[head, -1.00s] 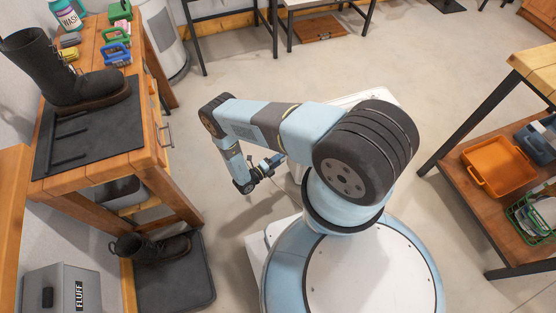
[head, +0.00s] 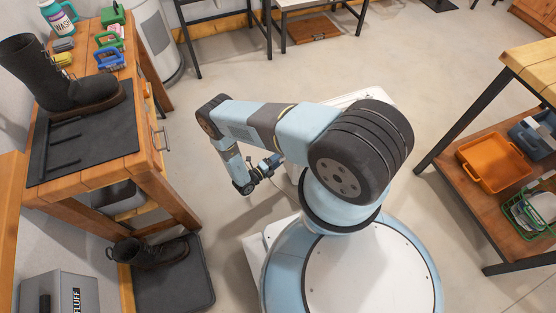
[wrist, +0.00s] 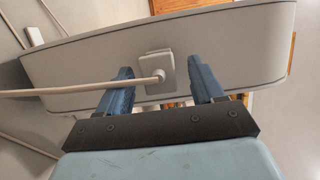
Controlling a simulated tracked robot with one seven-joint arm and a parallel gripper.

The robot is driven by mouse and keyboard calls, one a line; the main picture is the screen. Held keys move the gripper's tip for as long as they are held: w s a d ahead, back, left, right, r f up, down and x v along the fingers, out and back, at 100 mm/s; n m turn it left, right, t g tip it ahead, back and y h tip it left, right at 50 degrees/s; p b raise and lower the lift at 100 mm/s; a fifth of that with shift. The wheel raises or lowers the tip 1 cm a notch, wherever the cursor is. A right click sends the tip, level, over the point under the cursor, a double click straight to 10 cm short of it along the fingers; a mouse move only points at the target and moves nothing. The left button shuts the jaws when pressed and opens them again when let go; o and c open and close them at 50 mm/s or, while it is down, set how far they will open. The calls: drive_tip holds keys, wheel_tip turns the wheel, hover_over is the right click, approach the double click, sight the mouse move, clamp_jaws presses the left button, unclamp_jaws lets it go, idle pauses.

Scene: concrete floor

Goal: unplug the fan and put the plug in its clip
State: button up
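In the wrist view a white plug (wrist: 158,76) with a pale cable (wrist: 85,91) sits against a small square plate (wrist: 167,72) on a long pale housing (wrist: 75,75). The cable runs off to the left. My gripper (wrist: 160,68) is open, its two blue fingers apart, one on each side of the plug in the picture. I cannot tell whether either finger touches it. My gripper also shows small in the head view (head: 270,164), beside the pale base. I cannot make out the fan or the clip.
A wooden bench (head: 150,165) with a black boot (head: 65,85) stands at left. A second boot (head: 150,250) lies on a dark mat (head: 180,285). A shelf with an orange tray (head: 492,160) stands at right.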

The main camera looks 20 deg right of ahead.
drive_tip(key=v, duration=1.4)
drive_tip(key=shift+d, duration=0.1)
idle(0.8)
